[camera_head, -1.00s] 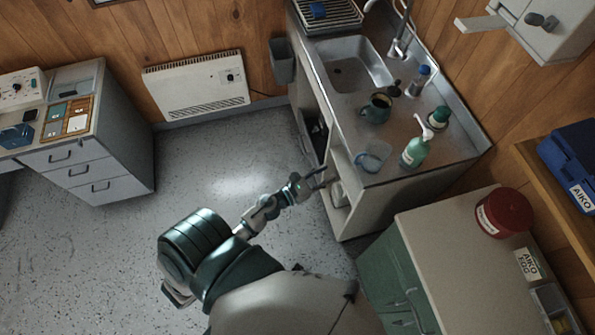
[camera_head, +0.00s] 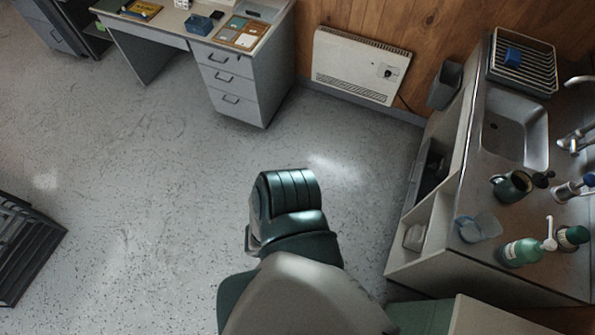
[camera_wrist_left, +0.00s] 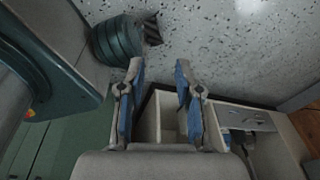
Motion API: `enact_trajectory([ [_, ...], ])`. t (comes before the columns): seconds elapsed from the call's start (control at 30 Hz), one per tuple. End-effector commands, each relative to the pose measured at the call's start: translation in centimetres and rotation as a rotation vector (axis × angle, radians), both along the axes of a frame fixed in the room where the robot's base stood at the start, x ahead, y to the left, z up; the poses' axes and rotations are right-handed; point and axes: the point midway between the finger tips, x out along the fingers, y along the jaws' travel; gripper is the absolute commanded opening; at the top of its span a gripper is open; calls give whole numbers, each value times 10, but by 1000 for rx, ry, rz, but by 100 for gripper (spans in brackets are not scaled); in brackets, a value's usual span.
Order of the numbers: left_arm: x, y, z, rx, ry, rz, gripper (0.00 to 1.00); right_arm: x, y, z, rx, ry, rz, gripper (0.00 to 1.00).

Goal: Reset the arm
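My left gripper (camera_wrist_left: 158,70) shows in the left wrist view. Its two blue-padded fingers stand apart with nothing between them, so it is open and empty. Speckled floor and pale cabinet compartments show beyond the fingers. In the head view neither gripper is visible. Only my green and grey body parts show there at the lower middle, over the floor. My right gripper is not in any current view.
The sink counter (camera_head: 468,200) stands at the right, holding a dark mug (camera_head: 510,186), a clear cup (camera_head: 478,229) and a green pump bottle (camera_head: 520,252). A white heater (camera_head: 360,65) and a drawer desk (camera_head: 240,85) stand at the back. The middle floor is clear.

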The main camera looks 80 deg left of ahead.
Motion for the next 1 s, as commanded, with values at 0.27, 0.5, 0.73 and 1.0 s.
enact_trajectory([
  [0.27,-35,-4,-8,-24,89,144,34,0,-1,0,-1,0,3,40],
  [0.5,-35,-4,-8,-23,86,140,34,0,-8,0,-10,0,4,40],
  [0.73,-35,-4,-8,-23,86,139,34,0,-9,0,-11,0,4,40],
  [1.0,-35,-4,-8,-23,86,139,34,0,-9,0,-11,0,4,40],
])
